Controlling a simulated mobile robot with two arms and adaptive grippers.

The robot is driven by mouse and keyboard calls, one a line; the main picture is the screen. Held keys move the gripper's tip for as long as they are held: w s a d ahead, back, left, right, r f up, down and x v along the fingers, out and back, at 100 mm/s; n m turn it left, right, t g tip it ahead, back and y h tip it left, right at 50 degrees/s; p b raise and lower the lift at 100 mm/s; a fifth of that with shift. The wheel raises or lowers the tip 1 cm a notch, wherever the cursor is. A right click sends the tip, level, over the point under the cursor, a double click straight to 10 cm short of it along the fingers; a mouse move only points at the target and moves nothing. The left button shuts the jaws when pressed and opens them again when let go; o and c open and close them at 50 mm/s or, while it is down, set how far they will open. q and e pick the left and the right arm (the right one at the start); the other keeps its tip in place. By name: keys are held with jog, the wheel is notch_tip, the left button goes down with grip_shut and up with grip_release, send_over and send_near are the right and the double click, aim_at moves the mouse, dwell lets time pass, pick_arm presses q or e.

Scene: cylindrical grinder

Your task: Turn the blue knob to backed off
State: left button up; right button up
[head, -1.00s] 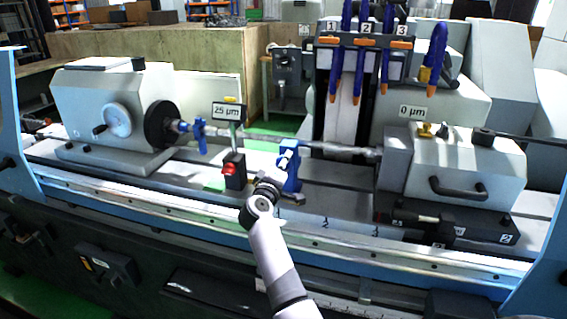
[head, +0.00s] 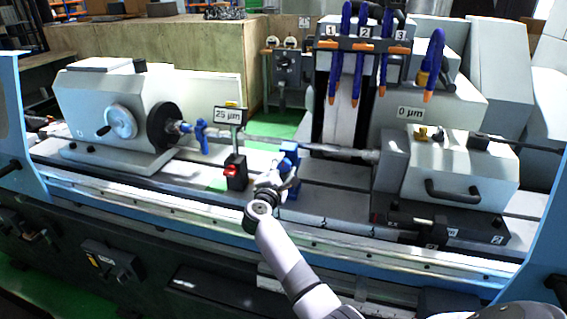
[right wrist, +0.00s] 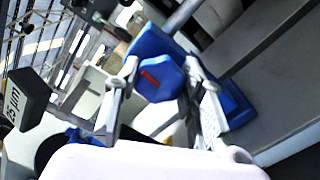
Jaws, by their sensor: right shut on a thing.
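The blue knob (right wrist: 158,78), with a red mark on its face, sits on the front of a blue steady rest (right wrist: 236,103). In the right wrist view, the fingers of my right gripper (right wrist: 160,85) lie on both sides of the knob and are shut on it. In the head view, my right gripper (head: 281,174) is at the front of the blue steady rest (head: 290,152) and largely hides the knob. The red mark appears tilted in the wrist view. My left gripper is not in view.
A long shaft (head: 330,149) runs across the machine. A 25 µm display (head: 228,116) stands left of my gripper, above a black box with a red button (head: 234,173). A 0 µm sign (head: 410,113) is at right. Blue hoses (head: 360,60) hang behind.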

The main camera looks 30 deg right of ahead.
jog(key=shift+n+p, duration=0.3)
jog(key=shift+n, duration=0.3)
jog(key=shift+f, duration=0.1)
jog(key=o, duration=1.2)
jog(key=shift+a, duration=0.1)
jog(key=v, duration=1.2)
